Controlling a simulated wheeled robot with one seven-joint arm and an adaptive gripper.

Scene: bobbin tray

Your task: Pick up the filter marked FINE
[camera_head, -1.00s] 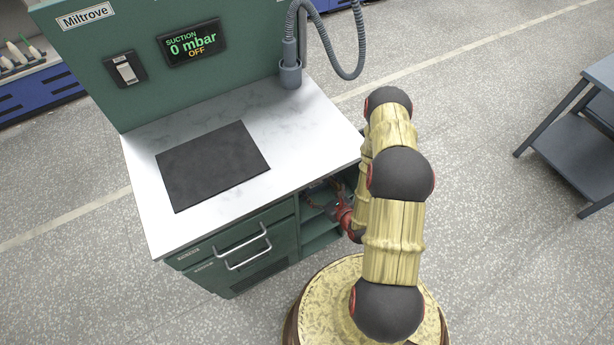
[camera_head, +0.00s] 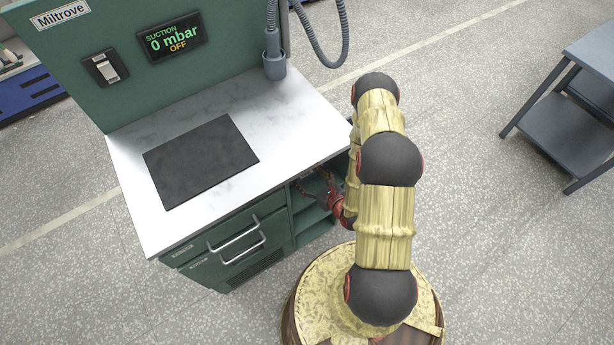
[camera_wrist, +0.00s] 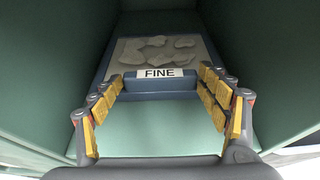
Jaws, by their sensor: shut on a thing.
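The filter marked FINE (camera_wrist: 162,84) shows in the wrist view, inside a green shelf compartment. It has a blue frame, a white label on its front edge and a grey top with pale irregular patches. My gripper (camera_wrist: 160,88) is shut on the filter's front edge, with yellow-padded fingers on either side of the label. In the head view my gripper (camera_head: 333,192) reaches into the open shelves at the right of the workbench. The filter cannot be made out there.
The green workbench has a white top (camera_head: 285,105) with a black mat (camera_head: 200,160). Its green compartment walls (camera_wrist: 270,60) stand close on both sides of my gripper. A suction display (camera_head: 172,38) reads 0 mbar, OFF. A grey cart (camera_head: 575,110) stands at the right, with open floor between.

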